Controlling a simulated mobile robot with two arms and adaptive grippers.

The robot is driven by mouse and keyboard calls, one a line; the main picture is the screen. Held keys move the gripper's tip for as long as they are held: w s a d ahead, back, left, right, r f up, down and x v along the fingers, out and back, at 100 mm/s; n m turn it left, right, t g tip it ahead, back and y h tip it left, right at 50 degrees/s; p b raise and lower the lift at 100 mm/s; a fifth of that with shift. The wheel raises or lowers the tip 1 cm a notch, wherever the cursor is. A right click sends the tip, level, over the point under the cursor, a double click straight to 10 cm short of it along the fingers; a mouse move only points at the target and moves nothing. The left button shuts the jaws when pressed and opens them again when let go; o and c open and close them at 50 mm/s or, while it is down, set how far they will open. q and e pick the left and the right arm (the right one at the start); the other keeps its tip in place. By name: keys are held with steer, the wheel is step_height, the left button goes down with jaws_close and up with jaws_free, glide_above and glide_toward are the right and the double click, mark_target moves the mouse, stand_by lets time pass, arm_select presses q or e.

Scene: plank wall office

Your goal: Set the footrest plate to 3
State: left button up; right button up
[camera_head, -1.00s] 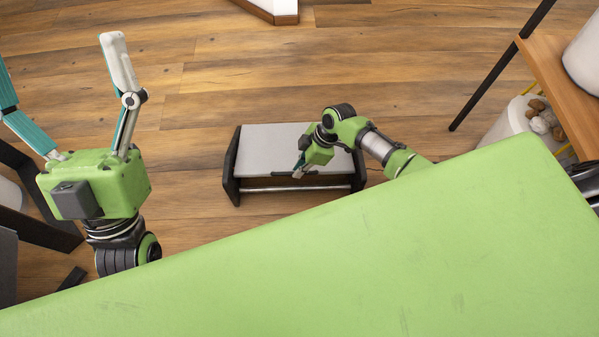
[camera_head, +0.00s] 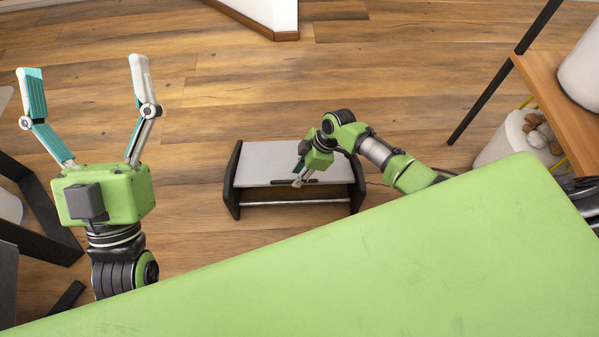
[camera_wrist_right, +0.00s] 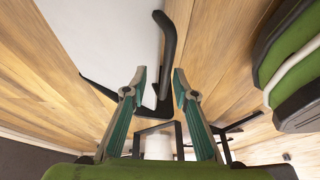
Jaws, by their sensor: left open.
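The footrest stands on the floor in the head view, with dark side panels (camera_head: 232,181) and a front bar (camera_head: 300,202). Its light grey footrest plate (camera_head: 265,160) has a dark strip (camera_head: 284,182) at the front edge. The plate also shows in the right wrist view (camera_wrist_right: 100,40). My right gripper (camera_head: 299,183) is at that strip; in the wrist view its fingers (camera_wrist_right: 157,80) are apart, with a dark bar (camera_wrist_right: 167,50) in line with the gap. Contact cannot be told. My left gripper (camera_head: 84,66) is open and empty, left of the footrest. No setting numbers are legible.
A green surface (camera_head: 350,260) fills the foreground. A wooden shelf (camera_head: 555,95) with a dark leg and a white bin (camera_head: 510,140) stand at the right. Black frames (camera_head: 45,225) stand at the left. The floor behind the footrest is clear.

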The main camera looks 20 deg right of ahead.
steer(key=v, duration=1.2)
steer(key=shift+a, duration=0.1)
